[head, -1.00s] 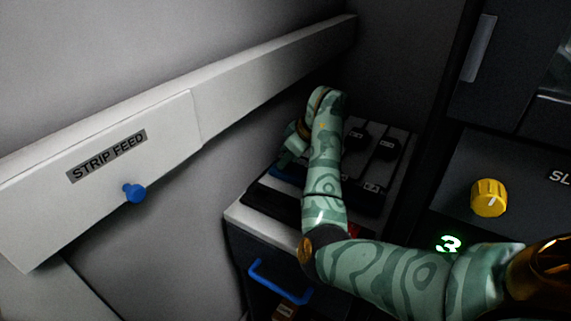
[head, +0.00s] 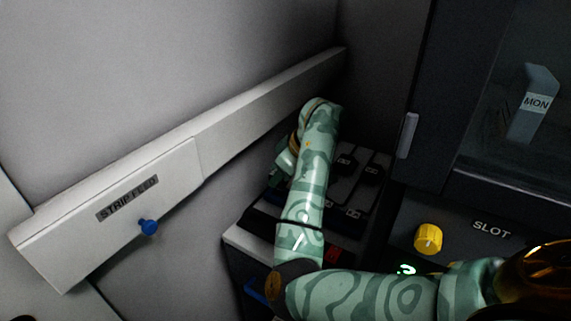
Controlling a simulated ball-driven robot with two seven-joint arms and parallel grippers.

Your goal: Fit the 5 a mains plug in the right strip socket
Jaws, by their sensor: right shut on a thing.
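My right arm comes in from the right and bends up to the far corner. My right gripper (head: 283,160) is low over the left side of a strip unit, mostly behind its own wrist. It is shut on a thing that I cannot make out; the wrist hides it. The strip unit (head: 352,186) is dark and grey with several black plugs or blocks in rows, such as one black plug (head: 372,168) at its right. The arm covers part of the strip, so I cannot tell which socket is under the gripper. My left gripper is out of view.
A pale trunking with a STRIP FEED label (head: 127,199) and a blue knob (head: 148,227) runs along the left wall. A dark panel with a yellow knob (head: 428,239) is on the right. A cabinet window shows a MON tag (head: 535,103).

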